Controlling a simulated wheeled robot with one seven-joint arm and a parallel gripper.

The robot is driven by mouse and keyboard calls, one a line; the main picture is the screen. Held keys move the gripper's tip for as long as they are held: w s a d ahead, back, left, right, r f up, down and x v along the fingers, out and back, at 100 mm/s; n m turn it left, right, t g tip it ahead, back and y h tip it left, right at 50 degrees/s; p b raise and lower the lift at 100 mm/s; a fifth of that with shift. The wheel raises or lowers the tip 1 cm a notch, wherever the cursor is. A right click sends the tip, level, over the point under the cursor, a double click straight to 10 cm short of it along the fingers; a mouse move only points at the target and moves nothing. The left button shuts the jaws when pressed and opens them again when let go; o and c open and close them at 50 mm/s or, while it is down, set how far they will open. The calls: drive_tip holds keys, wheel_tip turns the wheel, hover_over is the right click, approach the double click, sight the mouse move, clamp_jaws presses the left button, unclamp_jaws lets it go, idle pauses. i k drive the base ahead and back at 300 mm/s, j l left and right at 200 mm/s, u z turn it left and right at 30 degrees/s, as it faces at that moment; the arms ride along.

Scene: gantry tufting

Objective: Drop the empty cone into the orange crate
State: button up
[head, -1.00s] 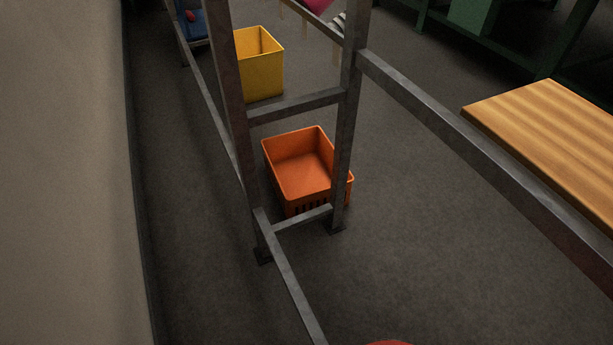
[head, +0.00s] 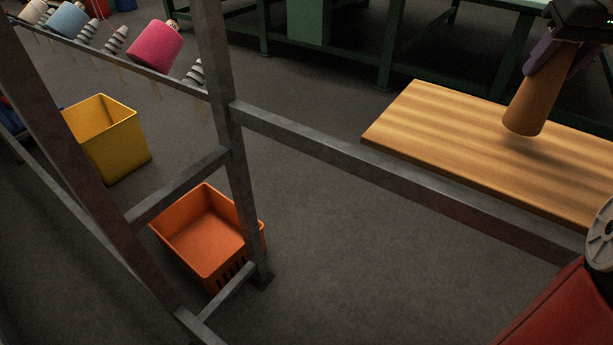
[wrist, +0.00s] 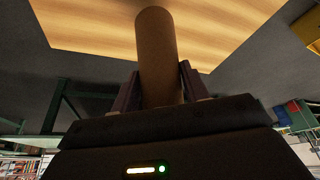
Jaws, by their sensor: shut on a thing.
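My gripper (head: 553,62) is at the upper right of the head view, shut on a bare brown cone (head: 528,103). The cone hangs with its wide end down over the wooden table top. In the wrist view the cone (wrist: 158,55) stands out between the two fingers of my gripper (wrist: 160,85). The orange crate (head: 190,245) is on the floor at the lower left of the head view, behind the metal frame. Its inside looks empty. The cone is well to the right of the crate and higher.
A grey metal frame (head: 330,152) has posts and rails in front of the crate. A yellow bin (head: 125,145) stands behind the crate. The wooden table (head: 440,125) is at right. Yarn cones, one pink (head: 155,45), sit on a rail at upper left. Floor between crate and table is clear.

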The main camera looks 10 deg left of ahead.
sight(218, 248)
drive_tip(key=i+j+z, duration=0.15)
drive_tip(key=j+z, duration=0.25)
drive_tip(key=j, duration=0.35)
drive_tip(key=j+z, duration=0.35)
drive_tip(key=j, duration=0.4)
drive_tip(key=j+z, duration=0.4)
drive_tip(key=j, duration=0.4)
drive_tip(key=k+j+z, duration=0.3)
drive_tip(key=j, duration=0.15)
drive_tip(key=k+j+z, duration=0.5)
drive_tip(key=j, duration=0.25)
drive_tip(key=k+j+z, duration=0.15)
drive_tip(key=j, duration=0.25)
drive_tip(key=k+j+z, duration=0.2)
drive_tip(key=j, duration=0.25)
drive_tip(key=k+j+z, duration=0.2)
drive_tip(key=j, duration=0.2)
drive_tip(key=k+j+z, duration=0.15)
drive_tip(key=j, duration=0.2)
